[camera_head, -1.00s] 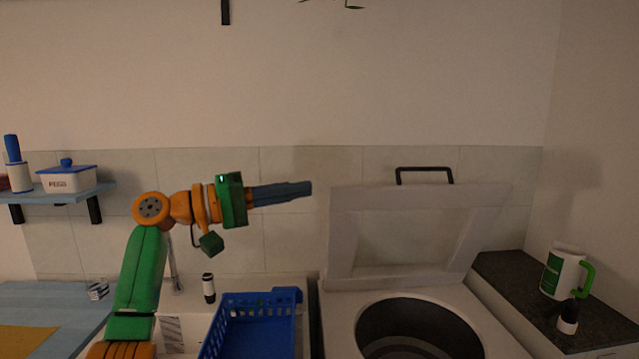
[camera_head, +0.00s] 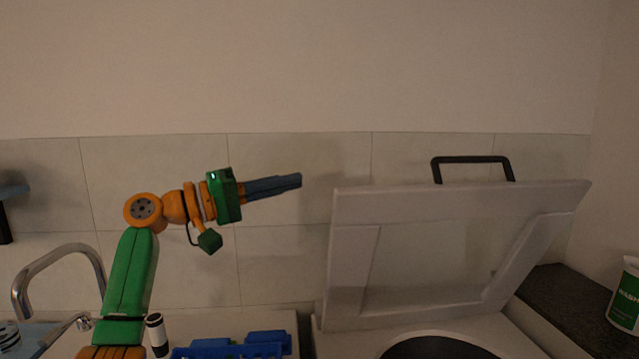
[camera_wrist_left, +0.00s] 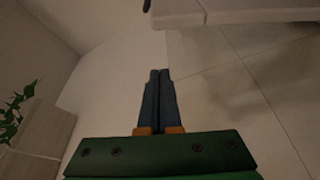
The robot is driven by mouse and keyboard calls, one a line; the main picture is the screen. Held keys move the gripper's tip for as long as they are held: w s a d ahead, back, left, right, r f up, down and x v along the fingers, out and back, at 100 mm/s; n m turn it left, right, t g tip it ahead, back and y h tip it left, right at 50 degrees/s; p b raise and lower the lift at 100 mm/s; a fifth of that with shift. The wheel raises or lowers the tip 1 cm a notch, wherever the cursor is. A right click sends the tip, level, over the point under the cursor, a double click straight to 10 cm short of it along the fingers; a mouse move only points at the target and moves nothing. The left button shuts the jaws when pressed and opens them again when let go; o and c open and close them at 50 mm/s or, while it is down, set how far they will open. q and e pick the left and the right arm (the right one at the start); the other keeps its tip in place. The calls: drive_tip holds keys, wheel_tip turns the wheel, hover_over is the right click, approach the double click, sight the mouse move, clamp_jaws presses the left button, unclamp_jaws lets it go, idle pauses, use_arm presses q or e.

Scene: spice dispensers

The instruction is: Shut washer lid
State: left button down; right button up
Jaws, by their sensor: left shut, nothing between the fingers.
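The washer lid (camera_head: 450,250) stands raised, tilted back near the tiled wall, with a black handle (camera_head: 474,160) at its top edge. The washer's round dark opening (camera_head: 438,348) shows below it at the bottom of the head view. My left gripper (camera_head: 300,181) is shut and empty, to the left of the lid near its upper left corner and apart from it. In the left wrist view the shut fingers (camera_wrist_left: 160,75) point toward a pale edge (camera_wrist_left: 240,14), which looks like the lid. My right gripper is not in view.
A blue basket (camera_head: 235,348) and a dark-and-white bottle (camera_head: 157,335) are below my left arm. A faucet (camera_head: 60,265) stands at left. A green-and-white container (camera_head: 625,298) is on the dark counter (camera_head: 570,300) at right. Wall space above the lid is clear.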

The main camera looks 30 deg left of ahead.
use_arm(q)
drive_tip(key=a+p+x, duration=0.1)
drive_tip(key=p+x, duration=0.2)
drive_tip(key=x, duration=0.3)
drive_tip(key=s+d+f, duration=0.1)
drive_tip(key=s+d+b, duration=0.1)
drive_tip(key=shift+s+d+f, duration=0.2)
drive_tip(key=shift+d+f, duration=0.15)
drive_tip(key=shift+f, duration=0.05)
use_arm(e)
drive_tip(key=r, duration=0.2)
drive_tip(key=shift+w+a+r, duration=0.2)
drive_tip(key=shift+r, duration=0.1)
use_arm(q)
drive_tip(key=shift+w, duration=0.1)
